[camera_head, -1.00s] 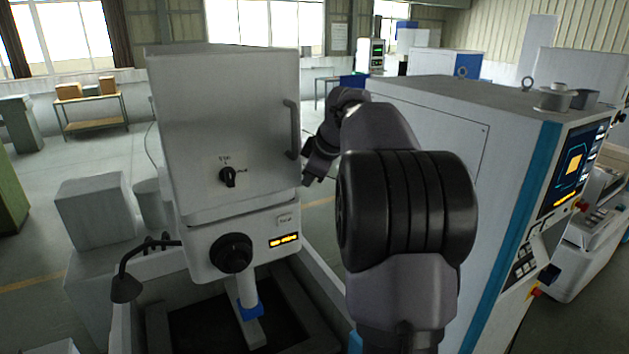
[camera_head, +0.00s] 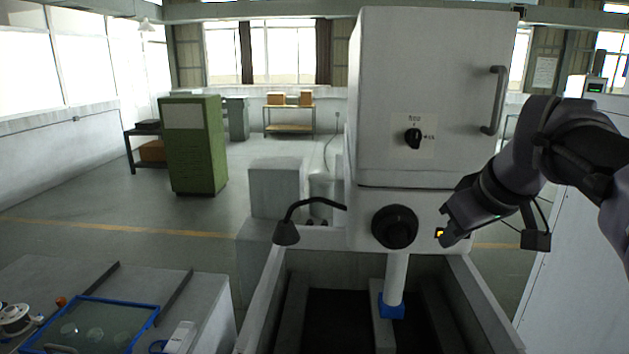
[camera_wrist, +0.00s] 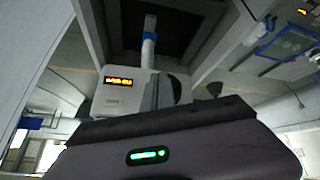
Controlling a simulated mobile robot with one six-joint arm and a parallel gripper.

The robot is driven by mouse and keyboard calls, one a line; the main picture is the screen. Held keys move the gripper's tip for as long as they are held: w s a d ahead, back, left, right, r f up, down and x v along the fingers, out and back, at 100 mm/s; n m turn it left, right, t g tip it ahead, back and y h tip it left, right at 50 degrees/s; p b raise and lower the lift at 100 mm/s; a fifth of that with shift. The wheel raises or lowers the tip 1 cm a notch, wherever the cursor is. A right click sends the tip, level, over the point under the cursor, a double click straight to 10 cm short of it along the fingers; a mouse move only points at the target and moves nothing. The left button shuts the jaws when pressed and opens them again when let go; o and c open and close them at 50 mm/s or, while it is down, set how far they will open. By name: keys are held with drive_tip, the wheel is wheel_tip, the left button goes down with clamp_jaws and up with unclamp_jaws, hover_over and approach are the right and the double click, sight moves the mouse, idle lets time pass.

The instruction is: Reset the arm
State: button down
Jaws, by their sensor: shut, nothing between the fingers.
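My arm comes in from the right in the head view. My gripper (camera_head: 449,222) is at its left end, in front of the lower right part of the white machine head (camera_head: 440,85). It is shut with nothing in it. It covers most of the small orange display, which shows whole in the wrist view (camera_wrist: 118,81). The dark gripper body with a green light (camera_wrist: 148,156) fills the bottom of the wrist view. I cannot tell from these views whether the gripper touches the machine.
The machine head has a handle (camera_head: 495,100), a rotary switch (camera_head: 413,139) and a round black knob (camera_head: 395,227). Below is an open tank (camera_head: 262,305) with a blue-tipped column (camera_head: 391,306). A lamp (camera_head: 287,233) stands left. A grey bench (camera_head: 210,300) holds a blue-framed tray (camera_head: 150,325).

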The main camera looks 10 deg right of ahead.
drive_tip(key=s+a+f+m+b, duration=0.2)
drive_tip(key=s+a+f+b, duration=0.4)
drive_tip(key=f, duration=0.7)
drive_tip(key=s+a+f+m+y+b, duration=0.1)
drive_tip(key=s+a+f+b, duration=0.6)
drive_tip(key=f, duration=0.7)
drive_tip(key=s+a+f+m+g+y+b, duration=0.1)
drive_tip(key=s+a+f+m+b, duration=0.3)
drive_tip(key=f, duration=0.9)
drive_tip(key=s+a+b, duration=0.2)
drive_tip(key=s+b, duration=0.2)
drive_tip(key=shift+a+f, duration=0.15)
drive_tip(key=shift+a, duration=0.25)
